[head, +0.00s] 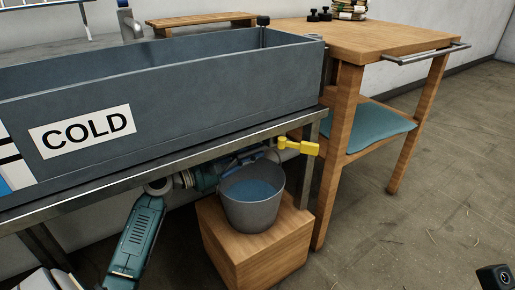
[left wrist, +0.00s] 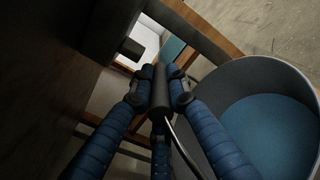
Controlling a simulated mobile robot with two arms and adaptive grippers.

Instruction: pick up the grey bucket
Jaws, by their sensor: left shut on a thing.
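The grey bucket (head: 252,215) stands upright on a wooden block below the long tank, with blue liquid inside. My left gripper (head: 246,160) reaches under the tank's metal frame to just above the bucket's rim. In the left wrist view its blue padded fingers (left wrist: 160,92) are shut around the black grip of the bucket's handle (left wrist: 160,108). A thin wire runs from the grip towards the bucket (left wrist: 238,93), at the right of that view. The bucket's base appears to rest on the block.
The wooden block (head: 255,257) is under the bucket. A yellow tap lever (head: 298,146) sits close above it to the right. The tank marked COLD (head: 190,90) and its metal frame are overhead. A wooden table (head: 370,42) stands at right; open floor lies in front of it.

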